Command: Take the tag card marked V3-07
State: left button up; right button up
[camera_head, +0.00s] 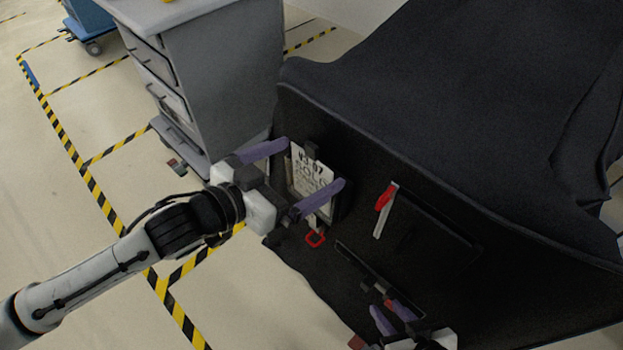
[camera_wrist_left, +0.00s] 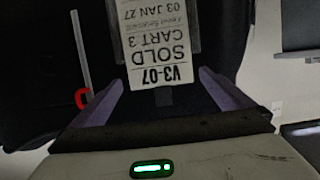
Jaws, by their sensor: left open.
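The white tag card marked V3-07 (camera_head: 311,178) sits in a dark holder on the side of the black-covered cart (camera_head: 440,110). In the left wrist view the card (camera_wrist_left: 158,45) appears upside down and reads V3-07, SOLD, CART 3, 03 JAN 27. My left gripper (camera_head: 292,174) is open in front of the card, with one purple finger on either side of it. In the left wrist view both fingers of my left gripper (camera_wrist_left: 163,90) stand apart from the card's edges. My right gripper (camera_head: 393,316) is low in the head view, partly cut off; its opening is unclear.
A red-and-white pull (camera_head: 385,208) hangs on the cover right of the card. A red loop (camera_head: 315,239) is just below the card. A grey drawer cabinet (camera_head: 215,80) stands close behind my left gripper. Striped floor (camera_head: 110,205) lies open at left.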

aim_at(311, 161)
pick_arm(q)
jog(key=b+x, duration=0.1)
jog(key=x, duration=0.1)
jog(key=shift+w+d+f, duration=0.1)
jog(key=shift+w+f, duration=0.1)
jog(key=shift+f, duration=0.05)
jog(key=shift+w+d, duration=0.15)
jog(key=shift+d, duration=0.05)
jog(key=shift+r, duration=0.1)
jog(key=c, duration=1)
